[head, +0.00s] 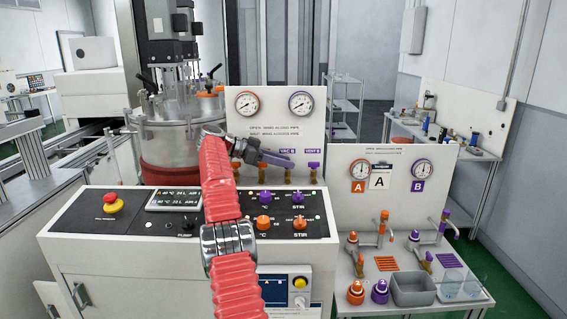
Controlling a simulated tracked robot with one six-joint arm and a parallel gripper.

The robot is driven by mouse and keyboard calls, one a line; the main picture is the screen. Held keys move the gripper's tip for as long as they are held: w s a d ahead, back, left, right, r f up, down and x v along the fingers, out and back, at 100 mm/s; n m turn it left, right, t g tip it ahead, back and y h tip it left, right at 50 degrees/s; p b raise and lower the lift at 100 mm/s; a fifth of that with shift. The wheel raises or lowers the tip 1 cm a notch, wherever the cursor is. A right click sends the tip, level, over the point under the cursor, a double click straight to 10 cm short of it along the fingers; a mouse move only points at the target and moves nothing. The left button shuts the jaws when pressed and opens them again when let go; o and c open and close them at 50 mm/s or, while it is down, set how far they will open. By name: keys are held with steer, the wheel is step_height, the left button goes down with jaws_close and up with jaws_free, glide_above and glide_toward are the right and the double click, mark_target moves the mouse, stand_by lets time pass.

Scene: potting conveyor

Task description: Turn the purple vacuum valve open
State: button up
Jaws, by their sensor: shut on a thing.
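My gripper (276,159) reaches from the left to the white gauge panel (270,108), just under the "VAC B" label. It is shut on the handle of the purple vacuum valve (288,173). The jaws largely cover that handle, so its angle is hard to tell. The brass-coloured body of the valve shows below the jaws. The purple VENT B valve (313,168) stands just to the right, apart from the gripper. My red-sleeved arm hides part of the panel's left side and the orange valves there.
The control console (100,235) with orange and purple knobs lies in front of the valves. A steel mixing vessel (178,125) stands close on the left. On the right are a second gauge panel (440,175), a grey bin (412,290) and dispensing taps.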

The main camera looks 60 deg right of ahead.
steer(key=shift+a+f, duration=0.15)
steer(key=shift+f, duration=0.05)
stand_by(0.7)
steer(key=o, duration=1)
steer(key=shift+o, duration=0.2)
steer(key=shift+r, duration=0.1)
steer(key=shift+s, duration=0.1)
